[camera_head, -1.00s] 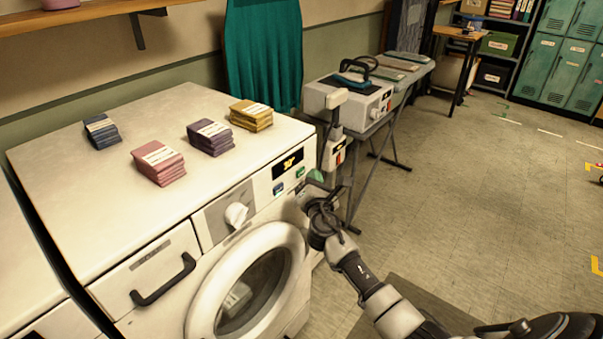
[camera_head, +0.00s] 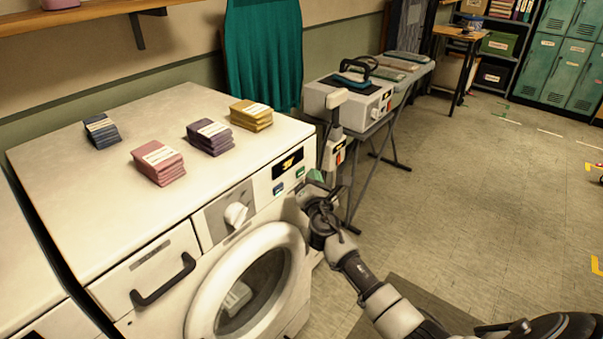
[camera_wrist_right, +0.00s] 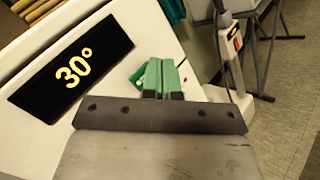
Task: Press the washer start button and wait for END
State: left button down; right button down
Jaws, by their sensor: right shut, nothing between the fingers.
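The white washer (camera_head: 262,190) stands at the left in the head view, its round door shut. Its black display (camera_head: 288,162) reads 30° in the wrist view (camera_wrist_right: 70,75). Below it are a blue button (camera_head: 279,188) and a green button (camera_head: 300,172). My right gripper (camera_head: 316,177) is shut and empty at the right end of the panel. In the wrist view its green fingertips (camera_wrist_right: 162,76) overlap a green button (camera_wrist_right: 138,78) and partly hide it. I cannot tell whether they touch it. My left gripper is not in view.
Pink (camera_head: 158,163), purple (camera_head: 210,138), yellow (camera_head: 251,115) and blue (camera_head: 101,130) stacks lie on the washer top. A grey machine with an iron (camera_head: 352,78) stands to the right, close to my gripper. The floor on the right is open.

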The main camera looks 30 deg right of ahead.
jog(key=shift+w+a, duration=0.15)
jog(key=shift+w, duration=0.2)
jog(key=shift+w+a+b, duration=0.15)
jog(key=shift+w+b, duration=0.15)
dwell(0.6)
dwell(0.3)
jog(key=shift+s+d, duration=0.3)
jog(key=shift+s, duration=0.45)
jog(key=shift+p, duration=0.35)
jog(key=shift+s+d+p, duration=0.2)
jog(key=shift+s+d, duration=0.1)
jog(key=shift+s, duration=0.45)
jog(key=shift+s+d+p, duration=0.15)
jog(key=shift+s+d, duration=0.2)
jog(key=shift+s, duration=0.45)
jog(key=shift+s+d+p, duration=0.2)
jog(key=shift+s+d, duration=0.1)
jog(key=shift+s, duration=0.45)
